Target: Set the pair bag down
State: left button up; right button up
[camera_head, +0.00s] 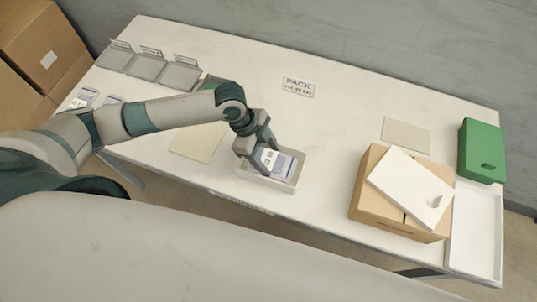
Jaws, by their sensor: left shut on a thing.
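My left gripper (258,158) reaches in from the left over a small white tray (264,182) at the middle front of the table. It is shut on a bag (282,164) with a white and blue face. The bag is at the tray's opening, inside its outline. I cannot tell whether it touches the tray floor. The gripper fingers hide the bag's left part. My right gripper is not in view.
A PACK sign (298,86) lies behind the tray. A pale mat (200,143) is left of it. Right stand a cardboard box (371,207) with a white board (402,183) on top, a green box (482,148) and a long white tray (474,235). Grey bins (148,67) sit back left.

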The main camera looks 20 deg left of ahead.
pick_arm(q)
jog(key=shift+f, duration=0.6)
jog(key=o, duration=0.8)
jog(key=shift+o, duration=0.2)
jog(key=shift+r, duration=0.1)
jog(key=shift+r, duration=0.45)
jog(key=b+v, duration=0.2)
jog(key=v, duration=1)
